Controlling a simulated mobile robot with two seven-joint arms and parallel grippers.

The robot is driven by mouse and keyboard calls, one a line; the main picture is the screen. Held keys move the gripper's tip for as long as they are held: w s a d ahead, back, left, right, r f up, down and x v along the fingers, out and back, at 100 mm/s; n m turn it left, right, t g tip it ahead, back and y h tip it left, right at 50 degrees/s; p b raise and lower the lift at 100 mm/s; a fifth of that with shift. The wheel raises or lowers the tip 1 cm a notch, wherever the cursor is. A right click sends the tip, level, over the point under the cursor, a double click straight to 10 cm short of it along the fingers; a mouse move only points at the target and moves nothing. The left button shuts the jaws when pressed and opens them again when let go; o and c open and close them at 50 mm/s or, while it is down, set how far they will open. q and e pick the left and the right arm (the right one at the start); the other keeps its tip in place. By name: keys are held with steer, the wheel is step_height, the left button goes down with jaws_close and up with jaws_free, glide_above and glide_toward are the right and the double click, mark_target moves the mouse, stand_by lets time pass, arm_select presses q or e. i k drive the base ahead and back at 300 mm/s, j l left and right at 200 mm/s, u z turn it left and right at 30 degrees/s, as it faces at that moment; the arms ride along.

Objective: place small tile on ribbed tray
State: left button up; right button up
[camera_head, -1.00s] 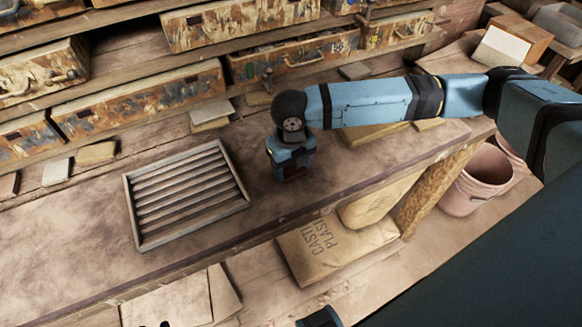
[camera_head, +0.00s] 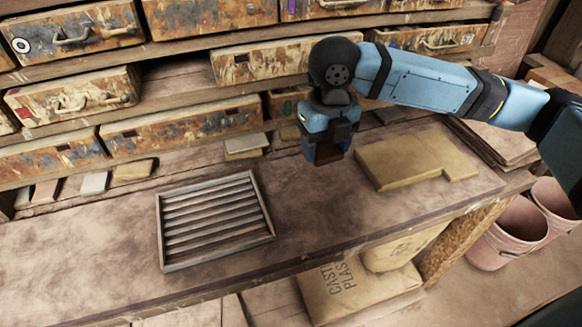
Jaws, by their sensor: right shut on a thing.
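The ribbed tray (camera_head: 168,232) lies on the bench top, left of centre, with slats running across it. I see nothing on it. My right gripper (camera_head: 326,150) points down above the bench, to the right of the tray and higher than it. It is shut on a small dark brown tile (camera_head: 328,157), mostly hidden by the fingers. The tile is clear of the bench. My left gripper is out of the picture.
Several loose tiles (camera_head: 94,183) lie along the back of the bench, with a small stack (camera_head: 245,146) behind the tray. A tan board (camera_head: 400,163) lies to the right. Worn drawers (camera_head: 185,128) line the back. Bare bench surrounds the tray.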

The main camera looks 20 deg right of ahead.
mark_target(202, 232)
steer(key=j, duration=1.3)
